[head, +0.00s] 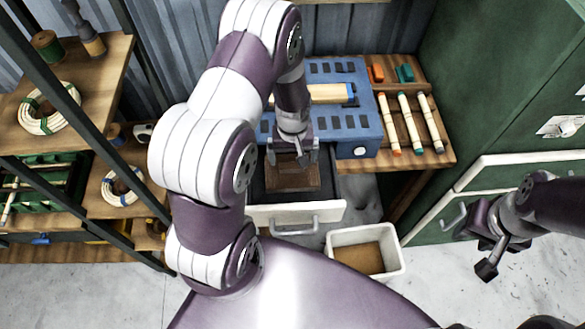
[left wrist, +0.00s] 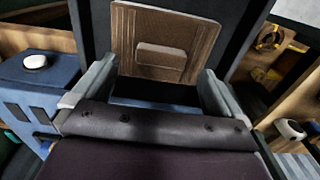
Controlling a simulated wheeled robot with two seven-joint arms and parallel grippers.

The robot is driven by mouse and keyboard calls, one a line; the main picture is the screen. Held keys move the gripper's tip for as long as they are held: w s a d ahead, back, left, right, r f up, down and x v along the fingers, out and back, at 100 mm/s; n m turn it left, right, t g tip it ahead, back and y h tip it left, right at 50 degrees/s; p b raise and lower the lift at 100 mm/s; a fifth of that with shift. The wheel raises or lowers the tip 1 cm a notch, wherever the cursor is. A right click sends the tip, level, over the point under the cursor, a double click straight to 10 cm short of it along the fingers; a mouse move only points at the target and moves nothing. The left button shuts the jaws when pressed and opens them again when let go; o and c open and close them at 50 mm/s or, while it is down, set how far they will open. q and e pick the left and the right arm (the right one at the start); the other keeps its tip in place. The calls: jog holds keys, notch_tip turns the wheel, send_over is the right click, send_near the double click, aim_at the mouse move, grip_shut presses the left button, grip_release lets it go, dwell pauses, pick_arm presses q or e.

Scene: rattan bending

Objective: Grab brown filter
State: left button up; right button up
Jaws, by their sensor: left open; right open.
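The brown filter (head: 292,178) is a square brown panel in the open drawer (head: 297,216) below the blue machine. In the left wrist view the filter (left wrist: 150,50) shows a raised block on its face, and its lower edge lies between my fingers in the picture. My left gripper (head: 292,157) is open and points down over the drawer; its fingers (left wrist: 160,72) frame the filter without visible grip. Whether they touch it I cannot tell. My right gripper (head: 484,250) is open and empty at the right, above the floor.
The blue machine (head: 365,125) stands on a wooden bench with several capped rods (head: 410,123) at its right. A white bin (head: 365,251) stands right of the drawer front. Shelves with coils (head: 50,108) stand left; green cabinets (head: 500,100) stand right.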

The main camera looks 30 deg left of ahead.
aim_at(292, 165)
pick_arm(q)
jog(key=f, duration=0.2)
jog(key=f+p, duration=0.1)
jog(key=f, duration=0.1)
jog(key=shift+w+a+f, duration=0.15)
jog(key=shift+a+f, duration=0.05)
jog(key=shift+f, duration=0.15)
jog(key=shift+c, duration=0.7)
jog(key=c, duration=1)
